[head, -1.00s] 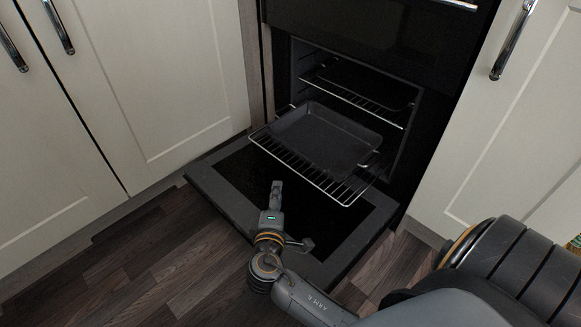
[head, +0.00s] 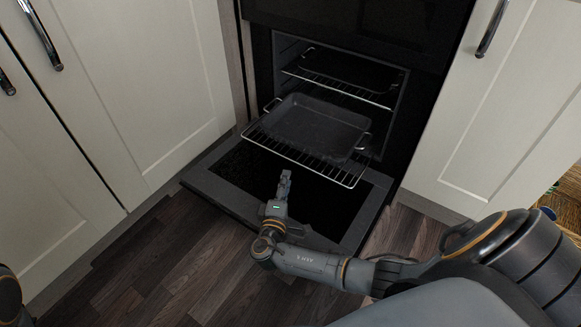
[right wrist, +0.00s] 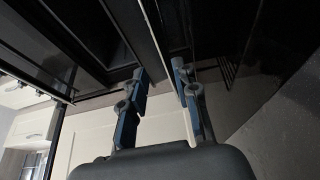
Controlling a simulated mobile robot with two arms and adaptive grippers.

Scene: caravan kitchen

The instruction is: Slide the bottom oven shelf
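The bottom oven shelf (head: 303,160) is a wire rack sticking well out of the oven over the open door in the head view. A dark roasting tin (head: 315,127) with wire handles sits on it. My right gripper (head: 286,177) is just in front of the shelf's front edge, above the door. In the head view I cannot tell whether it touches the shelf. In the right wrist view its two blue-grey fingers (right wrist: 162,82) stand apart with nothing clearly between them. My left gripper is out of view; only a part of my left arm shows at the lower left.
The open oven door (head: 225,190) lies flat below the shelf. An upper rack (head: 340,85) with a dark tray is inside the oven. Cream cupboards (head: 140,90) flank it on both sides. The wood floor (head: 150,260) in front is clear.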

